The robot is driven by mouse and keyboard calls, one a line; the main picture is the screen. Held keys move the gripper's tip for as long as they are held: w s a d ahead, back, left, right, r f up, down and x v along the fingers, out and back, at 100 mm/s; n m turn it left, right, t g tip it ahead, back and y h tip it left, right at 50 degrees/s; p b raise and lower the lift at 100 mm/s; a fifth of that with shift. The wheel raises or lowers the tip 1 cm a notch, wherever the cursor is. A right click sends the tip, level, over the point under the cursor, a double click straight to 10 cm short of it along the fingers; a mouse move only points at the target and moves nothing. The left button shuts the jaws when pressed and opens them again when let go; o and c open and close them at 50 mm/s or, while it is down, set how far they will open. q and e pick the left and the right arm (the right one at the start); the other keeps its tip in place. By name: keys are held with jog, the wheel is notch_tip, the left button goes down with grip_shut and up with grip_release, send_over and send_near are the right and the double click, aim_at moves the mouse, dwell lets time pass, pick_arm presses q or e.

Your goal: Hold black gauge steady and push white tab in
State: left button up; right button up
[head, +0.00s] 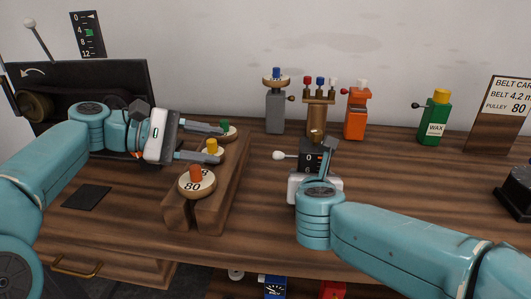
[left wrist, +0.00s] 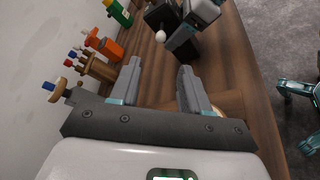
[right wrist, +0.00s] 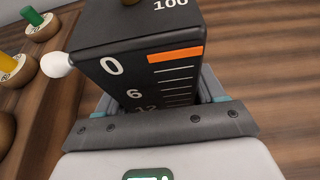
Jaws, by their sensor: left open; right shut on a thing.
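The black gauge (head: 309,153) stands on the wooden bench, with a white scale and an orange bar on the face seen in the right wrist view (right wrist: 125,50). My right gripper (head: 318,163) is shut on its body. The white tab (head: 279,155) is a round knob sticking out from the gauge's left side; it also shows in the right wrist view (right wrist: 55,65) and left wrist view (left wrist: 160,36). My left gripper (head: 220,142) is open and empty, left of the tab and apart from it, fingers pointing toward it above the pulley rack.
The wooden rack (head: 222,195) holds pulleys with orange, yellow and green knobs under and beside my left gripper. Behind the gauge stand a wooden holder (head: 319,115), an orange device (head: 357,112) and a grey post (head: 275,112). Bench between rack and gauge is clear.

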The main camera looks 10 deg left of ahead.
aim_at(280, 156)
pick_arm(q)
jog(key=x, duration=1.2)
jog(key=shift+s, duration=0.1)
grip_shut()
